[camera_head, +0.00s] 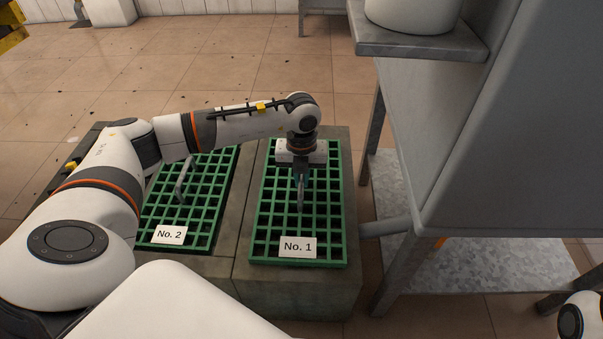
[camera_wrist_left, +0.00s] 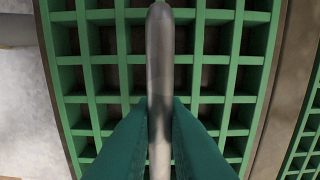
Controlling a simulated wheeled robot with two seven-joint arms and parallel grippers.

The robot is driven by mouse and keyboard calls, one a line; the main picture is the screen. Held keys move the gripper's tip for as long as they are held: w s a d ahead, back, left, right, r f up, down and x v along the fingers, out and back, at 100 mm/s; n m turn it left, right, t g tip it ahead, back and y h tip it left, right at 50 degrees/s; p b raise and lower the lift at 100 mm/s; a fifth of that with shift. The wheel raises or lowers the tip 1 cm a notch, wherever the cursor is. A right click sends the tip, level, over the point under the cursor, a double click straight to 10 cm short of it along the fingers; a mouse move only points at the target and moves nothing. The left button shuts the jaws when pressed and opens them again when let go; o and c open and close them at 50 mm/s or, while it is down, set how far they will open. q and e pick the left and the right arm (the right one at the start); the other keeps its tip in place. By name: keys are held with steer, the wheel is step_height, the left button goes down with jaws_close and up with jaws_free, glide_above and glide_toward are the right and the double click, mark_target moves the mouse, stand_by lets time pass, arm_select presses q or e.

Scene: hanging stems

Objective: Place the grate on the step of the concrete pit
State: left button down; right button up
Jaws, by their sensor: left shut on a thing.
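The green grate No. 1 (camera_head: 325,263) lies level or nearly so over the concrete pit (camera_head: 300,292), with a white "No. 1" label on its near edge. My left gripper (camera_head: 301,183) comes down from above and is shut on the grate's grey metal handle (camera_head: 300,200). In the left wrist view the two green fingers (camera_wrist_left: 160,105) press the handle (camera_wrist_left: 160,60) from both sides, above the grate bars (camera_wrist_left: 80,98). The pit's step is hidden under the grate, so I cannot tell whether the grate touches it. My right gripper is out of view.
A second green grate, No. 2 (camera_head: 200,243), with its own handle, lies to the left, partly behind my left arm. A grey metal cabinet on legs (camera_head: 500,130) stands close on the right, with a pipe (camera_head: 385,227) reaching toward the pit. Tiled floor (camera_head: 170,75) lies open behind.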

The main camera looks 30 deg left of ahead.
arm_select(q)
steer(key=shift+w, duration=0.1)
steer(key=c, duration=1.8)
jaws_free()
steer(key=o, duration=0.3)
steer(key=shift+o, duration=0.2)
